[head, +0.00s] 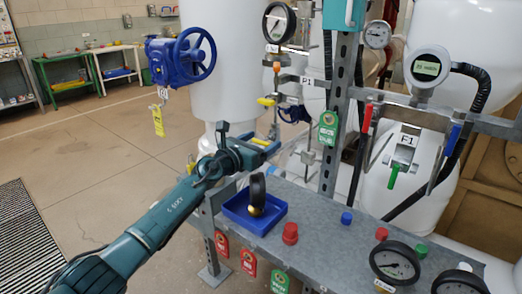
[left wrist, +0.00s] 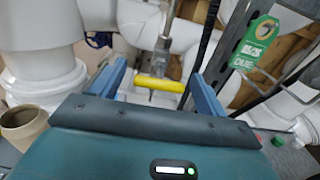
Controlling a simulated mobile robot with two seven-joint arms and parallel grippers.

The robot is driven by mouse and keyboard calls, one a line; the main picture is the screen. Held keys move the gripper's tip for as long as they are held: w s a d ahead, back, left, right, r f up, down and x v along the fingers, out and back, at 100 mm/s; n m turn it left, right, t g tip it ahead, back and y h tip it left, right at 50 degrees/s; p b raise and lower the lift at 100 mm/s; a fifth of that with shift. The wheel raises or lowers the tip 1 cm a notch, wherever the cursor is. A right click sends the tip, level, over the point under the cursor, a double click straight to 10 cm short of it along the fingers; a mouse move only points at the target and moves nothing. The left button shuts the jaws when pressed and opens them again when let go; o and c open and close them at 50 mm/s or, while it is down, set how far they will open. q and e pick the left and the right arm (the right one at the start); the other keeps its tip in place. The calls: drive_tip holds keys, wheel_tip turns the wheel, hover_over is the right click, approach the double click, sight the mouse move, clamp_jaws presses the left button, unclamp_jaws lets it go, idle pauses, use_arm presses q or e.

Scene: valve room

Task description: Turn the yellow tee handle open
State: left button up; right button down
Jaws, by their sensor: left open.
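My left gripper (head: 264,146) is open at the handle. In the left wrist view one blue finger of the left gripper (left wrist: 160,82) stands at each end of the bar. A gap shows at the left end; I cannot tell whether the right end touches. My right gripper is not in view.
A blue tray (head: 238,217) with a black ring-shaped item stands on the grey bench (head: 325,225) below the gripper. A steel post (head: 340,110) with a green tag (head: 328,129) rises to the right. A blue handwheel valve (head: 182,57) is at the upper left. Open floor lies left.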

use_arm(q)
drive_tip(key=shift+w+d, duration=0.2)
drive_tip(key=shift+c, duration=0.4)
drive_tip(key=c, duration=0.9)
